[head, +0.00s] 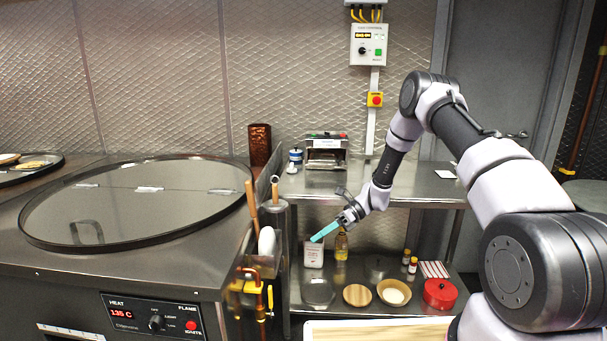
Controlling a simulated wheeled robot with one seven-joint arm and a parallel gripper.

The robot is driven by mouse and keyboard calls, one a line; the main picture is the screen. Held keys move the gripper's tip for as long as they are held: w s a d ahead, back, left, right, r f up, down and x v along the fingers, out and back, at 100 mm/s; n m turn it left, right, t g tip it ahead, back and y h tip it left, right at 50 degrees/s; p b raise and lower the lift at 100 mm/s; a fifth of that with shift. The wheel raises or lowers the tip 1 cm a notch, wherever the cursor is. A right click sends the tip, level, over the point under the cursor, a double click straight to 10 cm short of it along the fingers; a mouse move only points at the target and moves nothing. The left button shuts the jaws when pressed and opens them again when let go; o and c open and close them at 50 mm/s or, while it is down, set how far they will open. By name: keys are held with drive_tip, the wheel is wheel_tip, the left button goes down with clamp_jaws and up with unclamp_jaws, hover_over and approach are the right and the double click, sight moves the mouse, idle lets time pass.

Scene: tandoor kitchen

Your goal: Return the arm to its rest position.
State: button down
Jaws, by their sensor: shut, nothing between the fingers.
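My arm reaches in from the right side of the head view, bent at a high elbow and sloping down to the middle. My gripper (325,231) points down and to the left, with teal fingers pressed together and nothing between them. It hangs in front of the steel shelf unit (410,188), apart from the things on it. A white box (313,254) and an oil bottle (341,245) stand behind and below the fingertips on the lower shelf.
The tandoor counter with its round lid (140,203) fills the left. Wooden-handled tools (252,207) stand upright between it and my gripper. The lower shelf holds bowls and a red pot (440,294). A board (375,331) lies at the front. A grey door (500,90) is behind my arm.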

drive_tip(key=s+d+r+n+t+h, duration=0.1)
drive_tip(key=s+d+r+n+h, duration=0.15)
drive_tip(key=r, duration=0.65)
drive_tip(key=s+d+r+n+t+h, duration=0.1)
drive_tip(key=s+d+r+n+t, duration=0.2)
drive_tip(key=r, duration=0.7)
drive_tip(key=s+d+r+n+h, duration=0.1)
drive_tip(key=d+r+n+h, duration=0.2)
drive_tip(key=r, duration=0.6)
drive_tip(key=s+d+r+n+t+h, duration=0.1)
drive_tip(key=s+d+r+n+t, duration=0.1)
drive_tip(key=s+r, duration=0.3)
drive_tip(key=s+d+r+n+t+h, duration=0.1)
drive_tip(key=s+d+r+n+t, duration=0.2)
drive_tip(key=s+d+r, duration=0.2)
drive_tip(key=s+d+r+n+t+h, duration=0.1)
drive_tip(key=s+d+r+n+t, duration=0.2)
drive_tip(key=s, duration=0.7)
drive_tip(key=shift+s+d+r, duration=0.15)
drive_tip(key=shift+d+r, duration=0.6)
drive_tip(key=shift+r, duration=0.15)
